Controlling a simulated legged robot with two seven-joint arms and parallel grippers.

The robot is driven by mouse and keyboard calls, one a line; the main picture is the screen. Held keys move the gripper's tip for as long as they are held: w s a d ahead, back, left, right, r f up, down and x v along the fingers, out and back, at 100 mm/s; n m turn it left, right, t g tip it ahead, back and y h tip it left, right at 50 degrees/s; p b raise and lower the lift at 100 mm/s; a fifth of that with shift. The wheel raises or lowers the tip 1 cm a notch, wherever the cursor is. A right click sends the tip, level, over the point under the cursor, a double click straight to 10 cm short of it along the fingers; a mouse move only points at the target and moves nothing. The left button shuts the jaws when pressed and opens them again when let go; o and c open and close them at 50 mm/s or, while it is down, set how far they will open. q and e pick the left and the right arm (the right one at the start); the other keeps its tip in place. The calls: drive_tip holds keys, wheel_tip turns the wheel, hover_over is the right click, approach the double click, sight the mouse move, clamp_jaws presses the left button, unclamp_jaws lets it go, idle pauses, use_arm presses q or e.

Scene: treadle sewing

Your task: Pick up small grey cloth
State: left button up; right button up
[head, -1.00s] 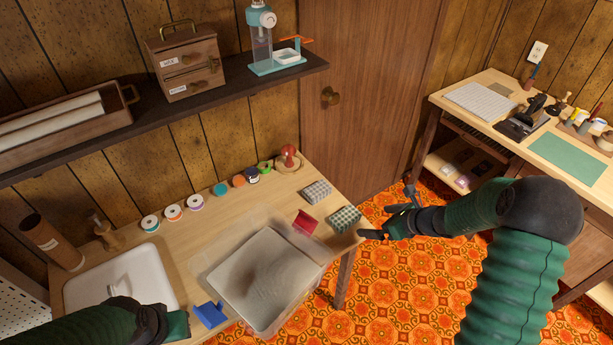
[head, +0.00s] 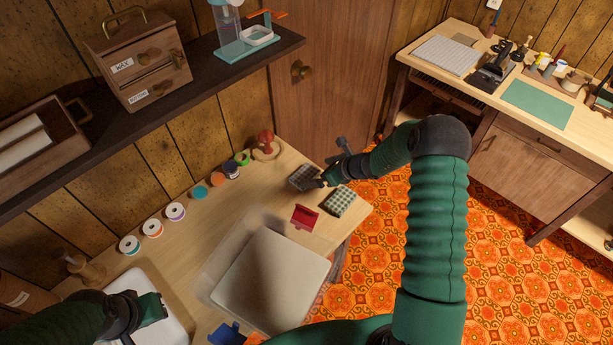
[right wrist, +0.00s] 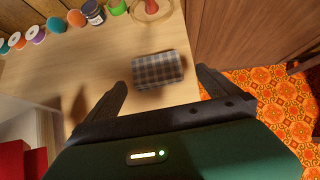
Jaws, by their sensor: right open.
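The small grey checked cloth (head: 303,178) lies folded near the far right of the wooden table. In the right wrist view the grey cloth (right wrist: 158,69) lies just ahead, between the lines of the two fingers. My right gripper (head: 322,182) is open and empty, close beside the cloth at its right; its open fingers also show in the right wrist view (right wrist: 161,77). A green checked cloth (head: 341,202) lies just to the right and nearer. My left gripper (head: 158,308) is over the white basin at lower left; its jaws are unclear.
A red holder (head: 304,217) stands nearer, beside a large clear bin (head: 212,262). Several thread spools (head: 176,211) and a red-topped object (head: 266,142) line the back edge. A dark shelf (head: 150,128) overhangs the table's back.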

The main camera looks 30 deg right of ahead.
sight(306, 174)
drive_tip(key=x, duration=0.3)
drive_tip(key=a+x, duration=0.1)
drive_tip(key=x, duration=0.3)
drive_tip(key=shift+w+a+p, duration=0.1)
drive_tip(key=shift+w+p, duration=0.05)
drive_tip(key=shift+p, duration=0.2)
drive_tip(key=shift+w+f, duration=0.15)
drive_tip(key=shift+f, duration=0.05)
drive_tip(key=shift+d, duration=0.35)
drive_tip(key=c, duration=0.4)
drive_tip(key=shift+a, duration=0.2)
drive_tip(key=c, duration=0.7)
